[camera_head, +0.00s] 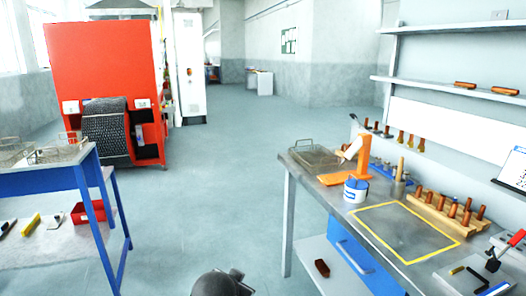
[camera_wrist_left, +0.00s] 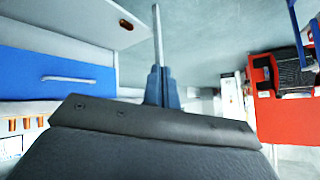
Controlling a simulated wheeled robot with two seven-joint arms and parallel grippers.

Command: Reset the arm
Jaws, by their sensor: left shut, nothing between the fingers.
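My left gripper (camera_wrist_left: 157,12) shows in the left wrist view, where its fingers are together as one thin upright shape with nothing between them. It points out over the grey floor and touches nothing that I can see. The dark housing of my wrist fills the bottom of that view. In the head view, a dark rounded part of my own arm (camera_head: 222,284) shows at the bottom edge; its fingers cannot be made out there. My right gripper is not in view.
A workbench (camera_head: 300,183) with a blue drawer (camera_head: 352,258) stands at the right; the drawer also shows upside down in the wrist view (camera_wrist_left: 60,72). A blue-framed table (camera_head: 75,180) stands left, and a red machine (camera_head: 100,60) behind it. The floor (camera_head: 215,190) between is clear.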

